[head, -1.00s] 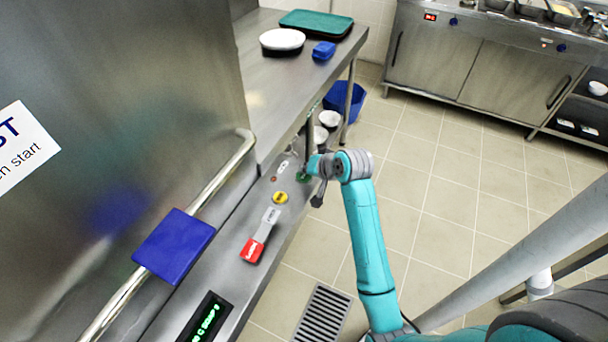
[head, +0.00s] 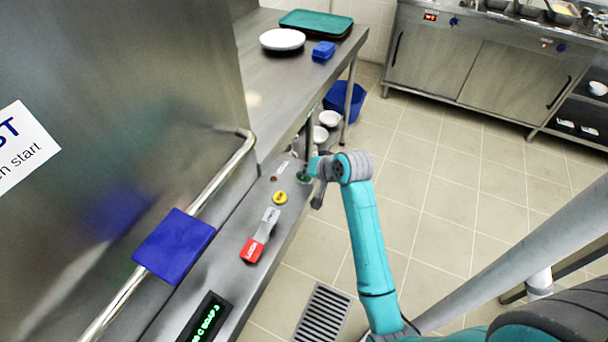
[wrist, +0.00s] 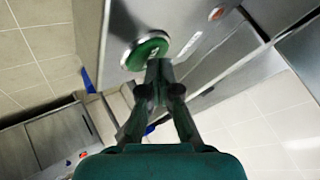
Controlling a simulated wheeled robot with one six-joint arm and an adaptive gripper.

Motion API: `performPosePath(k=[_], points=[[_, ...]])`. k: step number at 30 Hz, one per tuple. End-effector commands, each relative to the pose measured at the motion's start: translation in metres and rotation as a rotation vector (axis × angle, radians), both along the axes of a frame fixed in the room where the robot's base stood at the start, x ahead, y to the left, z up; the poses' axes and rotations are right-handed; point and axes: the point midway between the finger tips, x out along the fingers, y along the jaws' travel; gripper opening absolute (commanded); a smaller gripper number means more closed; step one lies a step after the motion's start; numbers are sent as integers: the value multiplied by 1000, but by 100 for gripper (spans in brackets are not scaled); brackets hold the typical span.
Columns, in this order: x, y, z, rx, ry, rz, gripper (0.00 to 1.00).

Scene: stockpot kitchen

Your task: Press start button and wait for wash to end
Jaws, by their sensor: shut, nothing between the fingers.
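The green start button (head: 304,177) sits at the far end of the machine's front panel (head: 236,224). It shows larger in the wrist view, a green disc (wrist: 147,51) in a pale metal ring. My gripper (wrist: 160,66) is shut and empty, its fingertips overlapping the lower right edge of the button. Whether they touch it or press it in, I cannot tell. In the head view, my wrist partly hides the button. The dishwasher hood (head: 120,90) is a large steel wall at left. A display (head: 207,318) on the panel shows green text, partly cut off.
The panel also has a yellow button (head: 280,198) and a red-tagged lever (head: 255,246). A hood handle (head: 215,185) with a blue block (head: 174,247) runs alongside. A steel table (head: 290,75) holds a white plate (head: 282,39).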

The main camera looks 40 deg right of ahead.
Motion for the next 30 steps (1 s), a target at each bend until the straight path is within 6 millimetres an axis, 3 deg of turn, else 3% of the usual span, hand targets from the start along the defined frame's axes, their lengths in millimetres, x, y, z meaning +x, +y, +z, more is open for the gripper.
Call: performPosePath(k=[20, 30], points=[[0, 0, -5, 1, 2, 0, 0], [0, 0, 8, 1, 1, 0, 0]])
